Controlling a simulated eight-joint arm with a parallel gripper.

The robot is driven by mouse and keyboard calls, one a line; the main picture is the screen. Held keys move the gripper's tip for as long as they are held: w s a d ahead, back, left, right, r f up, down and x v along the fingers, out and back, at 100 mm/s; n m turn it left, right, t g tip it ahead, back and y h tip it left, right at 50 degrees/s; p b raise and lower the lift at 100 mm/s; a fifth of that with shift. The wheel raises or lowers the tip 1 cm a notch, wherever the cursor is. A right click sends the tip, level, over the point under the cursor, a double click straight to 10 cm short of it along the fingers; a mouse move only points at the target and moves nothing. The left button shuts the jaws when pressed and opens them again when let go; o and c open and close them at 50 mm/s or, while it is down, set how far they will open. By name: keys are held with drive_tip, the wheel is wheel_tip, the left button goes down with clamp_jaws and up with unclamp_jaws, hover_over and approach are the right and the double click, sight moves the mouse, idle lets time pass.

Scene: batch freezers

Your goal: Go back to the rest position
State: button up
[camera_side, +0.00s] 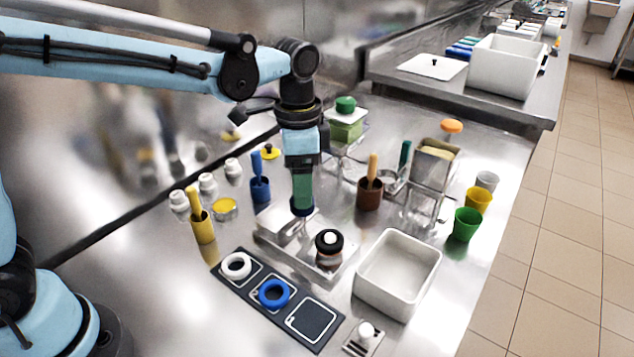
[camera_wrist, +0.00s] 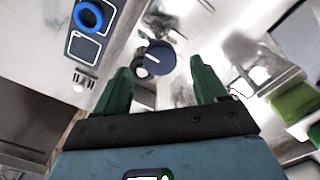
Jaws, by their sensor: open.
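My gripper (camera_side: 301,203) hangs pointing down above the left part of the pale metal tray (camera_side: 340,275) on the steel counter. Its green fingers show spread apart in the wrist view (camera_wrist: 162,78), with nothing held between them. Beyond the fingertips in that view is a dark blue round thing (camera_wrist: 158,57) with a pale strip across it; I cannot tell whether it touches them. A black knob with a white top (camera_side: 329,241) stands on the tray, to the right of my gripper in the side view.
A dark mat (camera_side: 277,296) holds a white ring (camera_side: 236,265) and a blue ring (camera_side: 274,293). A white bin (camera_side: 398,272) stands at right. Yellow (camera_side: 202,228), blue (camera_side: 260,189) and brown (camera_side: 370,193) holders with tools surround my gripper. Green (camera_side: 466,224) and yellow (camera_side: 478,200) cups stand near the edge.

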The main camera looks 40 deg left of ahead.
wheel_tip(320, 180, down, 4)
drive_tip(key=shift+r, duration=0.15)
drive_tip(key=n, duration=0.4)
drive_tip(key=shift+r+n, duration=0.1)
drive_tip(key=shift+n, duration=0.2)
wheel_tip(320, 180, up, 12)
drive_tip(key=shift+w+a+f+m+g+h, duration=0.1)
drive_tip(key=shift+w+a+f+m+h, duration=0.4)
drive_tip(key=shift+m, duration=0.85)
drive_tip(key=shift+w+a+f+m+g+h, duration=0.15)
drive_tip(key=shift+a+f+m+h, duration=0.35)
drive_tip(key=shift+f+m, duration=0.6)
drive_tip(key=shift+w+a+f+m+g+h, duration=0.1)
drive_tip(key=shift+w+a+f+m+h, duration=0.4)
drive_tip(key=shift+m, duration=1.05)
drive_tip(key=shift+s+a+r, duration=0.1)
drive_tip(key=shift+s, duration=0.05)
